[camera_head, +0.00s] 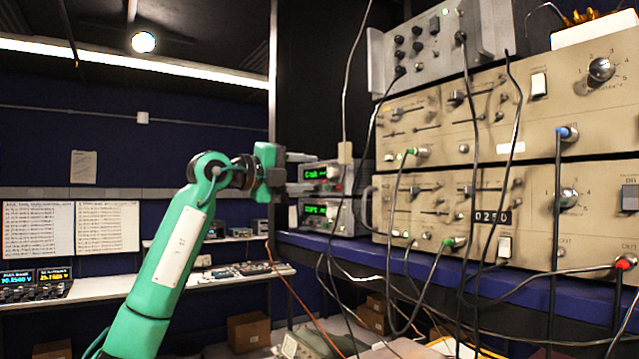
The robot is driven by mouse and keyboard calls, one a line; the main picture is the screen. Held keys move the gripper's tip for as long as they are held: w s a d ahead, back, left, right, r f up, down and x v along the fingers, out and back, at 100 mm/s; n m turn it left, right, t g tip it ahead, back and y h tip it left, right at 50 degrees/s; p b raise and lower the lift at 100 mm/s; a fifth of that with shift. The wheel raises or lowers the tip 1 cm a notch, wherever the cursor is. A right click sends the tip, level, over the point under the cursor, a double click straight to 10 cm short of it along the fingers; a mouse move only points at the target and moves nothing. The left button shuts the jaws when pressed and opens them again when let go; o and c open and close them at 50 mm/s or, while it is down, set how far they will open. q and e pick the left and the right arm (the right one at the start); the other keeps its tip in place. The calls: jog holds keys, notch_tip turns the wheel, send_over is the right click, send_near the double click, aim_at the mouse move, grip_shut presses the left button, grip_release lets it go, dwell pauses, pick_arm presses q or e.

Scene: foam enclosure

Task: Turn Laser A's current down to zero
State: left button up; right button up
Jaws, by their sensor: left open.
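Two small grey instruments with green displays are stacked on the blue shelf, left of the large beige rack units. The upper instrument (333,173) shows green characters too small to read surely. The lower instrument (340,216) also shows green text. I cannot read which one is Laser A. My left gripper (301,172), on a green arm from the left, is open and empty. Its two fingers point right toward the upper instrument's front and overlap its left edge in the picture. I cannot tell whether they touch it. My right gripper is not in view.
Beige rack units (440,120) with knobs and switches fill the right. Several loose cables hang before them and over the blue shelf (400,262). A bench (150,286) with instruments stands at the back left.

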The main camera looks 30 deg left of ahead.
pick_arm(q)
jog(key=b+v, duration=0.2)
jog(key=v, duration=0.7)
jog(key=shift+b, duration=0.35)
